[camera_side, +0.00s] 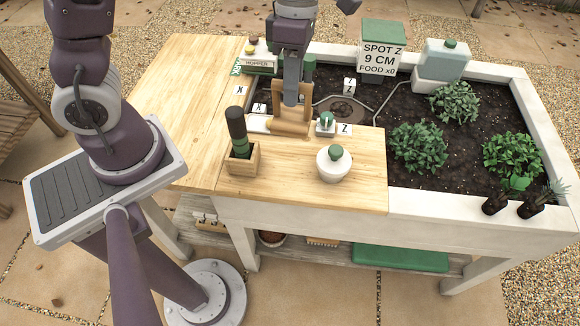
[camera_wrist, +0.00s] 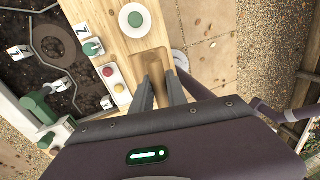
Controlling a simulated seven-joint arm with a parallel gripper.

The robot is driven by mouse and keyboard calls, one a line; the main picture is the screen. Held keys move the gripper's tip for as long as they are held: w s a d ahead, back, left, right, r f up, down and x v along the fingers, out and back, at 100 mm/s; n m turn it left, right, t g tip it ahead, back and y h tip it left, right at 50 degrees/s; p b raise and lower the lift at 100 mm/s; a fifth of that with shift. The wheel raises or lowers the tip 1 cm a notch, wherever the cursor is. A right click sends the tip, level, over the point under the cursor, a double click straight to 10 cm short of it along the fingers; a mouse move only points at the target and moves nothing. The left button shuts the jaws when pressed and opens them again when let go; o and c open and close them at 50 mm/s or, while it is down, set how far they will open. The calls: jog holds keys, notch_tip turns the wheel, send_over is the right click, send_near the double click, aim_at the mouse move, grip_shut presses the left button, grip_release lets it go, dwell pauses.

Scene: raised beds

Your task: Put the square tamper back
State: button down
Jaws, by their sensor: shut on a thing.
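My gripper (camera_side: 291,100) points down over the wooden bench top, near its edge with the soil. It is shut on a tan wooden piece, which I take to be the square tamper (camera_side: 289,127). The piece has a broad flat base and upright sides around my fingers. In the wrist view the tamper (camera_wrist: 153,65) shows as brown wood between my two fingers (camera_wrist: 160,92). Its base is at or just above the bench; I cannot tell whether it touches. A wooden box (camera_side: 242,161) at the front left holds an upright dark-and-green handled tool (camera_side: 238,130).
A white jar with a green lid (camera_side: 334,166) stands front right of my gripper. A small green-knobbed piece (camera_side: 326,124) and lettered cards stand by the soil edge. The left bench top (camera_side: 190,80) is clear.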

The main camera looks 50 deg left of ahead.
jog(key=shift+n, duration=0.4)
jog(key=f, duration=1.5)
jog(key=shift+s, duration=0.25)
jog(key=c, duration=1.3)
grip_release()
jog(key=shift+f, duration=0.15)
